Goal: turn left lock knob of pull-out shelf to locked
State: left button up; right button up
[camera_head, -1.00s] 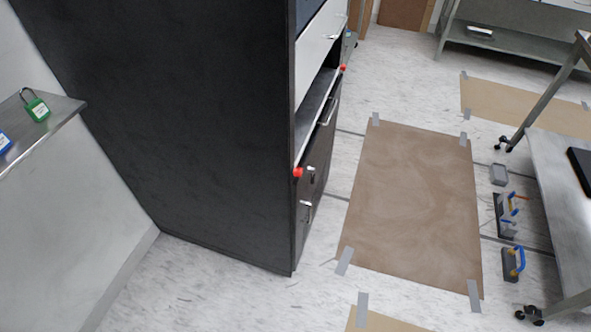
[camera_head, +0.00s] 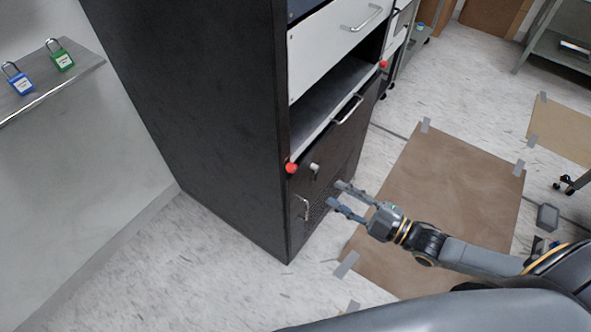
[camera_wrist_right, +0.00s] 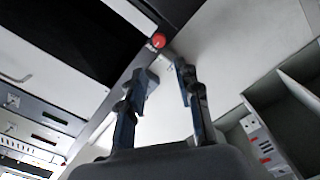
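The pull-out shelf (camera_head: 338,92) is a grey slab in an opening of the black cabinet, with a metal handle on its front. A red lock knob (camera_head: 291,168) is at the shelf's near-left front corner. A second red knob (camera_head: 383,64) is at the far-right corner. My right gripper (camera_head: 338,194) is open and empty in front of the cabinet, lower and to the right of the near knob, apart from it. In the right wrist view a red knob (camera_wrist_right: 158,41) shows just beyond the open fingertips; which one I cannot tell. My left gripper is out of view.
The black cabinet (camera_head: 200,110) has a white drawer (camera_head: 335,45) above the shelf and a handled door (camera_head: 302,207) below. Blue (camera_head: 18,80) and green (camera_head: 62,57) padlocks sit on a wall shelf at left. A brown mat (camera_head: 450,180) lies on open floor at right.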

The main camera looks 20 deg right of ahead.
aim_at(295, 170)
jog(key=x, duration=1.2)
jog(key=shift+w+a, duration=0.1)
jog(key=shift+w, duration=0.1)
grip_shut()
